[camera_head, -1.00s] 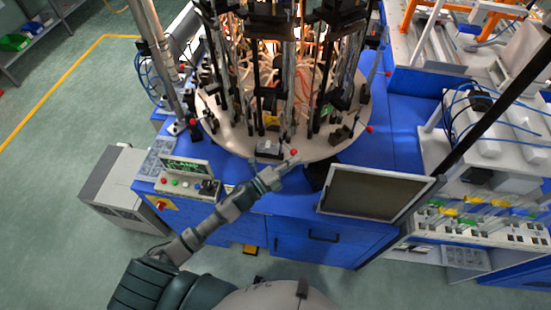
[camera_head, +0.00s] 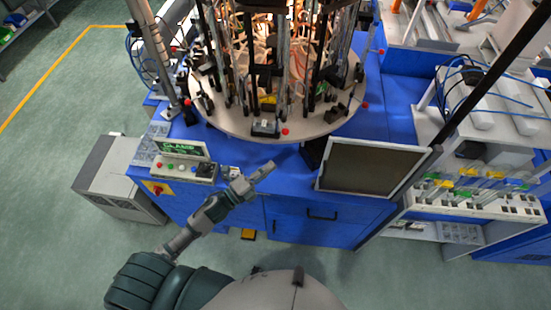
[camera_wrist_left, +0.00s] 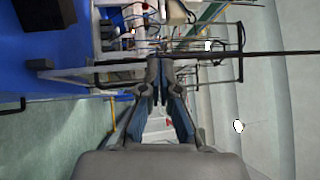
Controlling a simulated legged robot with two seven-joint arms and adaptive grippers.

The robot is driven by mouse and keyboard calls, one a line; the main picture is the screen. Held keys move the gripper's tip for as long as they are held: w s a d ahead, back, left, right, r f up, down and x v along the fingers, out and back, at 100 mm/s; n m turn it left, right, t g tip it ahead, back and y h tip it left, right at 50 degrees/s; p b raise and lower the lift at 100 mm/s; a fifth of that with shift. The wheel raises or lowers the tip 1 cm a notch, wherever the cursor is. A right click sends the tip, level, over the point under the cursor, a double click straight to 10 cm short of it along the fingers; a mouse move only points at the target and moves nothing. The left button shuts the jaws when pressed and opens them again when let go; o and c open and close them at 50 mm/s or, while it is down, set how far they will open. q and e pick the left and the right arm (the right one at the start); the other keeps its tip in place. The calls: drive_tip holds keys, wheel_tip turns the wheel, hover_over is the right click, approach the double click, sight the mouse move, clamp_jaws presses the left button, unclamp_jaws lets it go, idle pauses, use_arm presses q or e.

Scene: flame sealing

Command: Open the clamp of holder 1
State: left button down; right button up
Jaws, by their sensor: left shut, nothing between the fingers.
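A round turntable (camera_head: 225,121) carries a ring of upright holders with dark clamps. At its front edge sits a small grey and black clamp block (camera_head: 265,128) with a red knob (camera_head: 285,131) just to its right. I cannot read any number that marks holder 1. My left gripper (camera_head: 268,167) is shut and empty, in front of the turntable's edge and apart from the red knob. In the left wrist view its fingertips (camera_wrist_left: 157,98) meet with nothing between them, and no clamp can be made out there. My right gripper is not in view.
A dark monitor (camera_head: 368,167) stands right of my left gripper, close to the turntable. A control box with buttons and a green display (camera_head: 185,150) stands to the left. Tall posts and tubes crowd the turntable. The blue cabinet front (camera_head: 310,215) is below.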

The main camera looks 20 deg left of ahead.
use_arm(q)
drive_tip(key=w+a+r+m+g+h, duration=0.1)
drive_tip(key=w+a+r+m+g, duration=0.1)
drive_tip(key=a+m, duration=0.5)
drive_tip(key=w+a+r+m+g, duration=0.3)
drive_tip(key=a+m+g, duration=0.4)
drive_tip(key=m, duration=0.9)
drive_tip(key=shift+r+h, duration=0.4)
drive_tip(key=shift+r, duration=0.35)
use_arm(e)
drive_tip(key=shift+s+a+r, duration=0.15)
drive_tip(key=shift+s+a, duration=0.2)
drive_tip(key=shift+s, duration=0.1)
use_arm(q)
drive_tip(key=p+x, duration=0.5)
drive_tip(key=x, duration=0.9)
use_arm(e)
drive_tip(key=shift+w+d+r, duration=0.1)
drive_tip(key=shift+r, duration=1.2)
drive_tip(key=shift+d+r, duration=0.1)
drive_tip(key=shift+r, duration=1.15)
use_arm(q)
drive_tip(key=shift+w+d, duration=0.1)
drive_tip(key=shift+d, duration=0.05)
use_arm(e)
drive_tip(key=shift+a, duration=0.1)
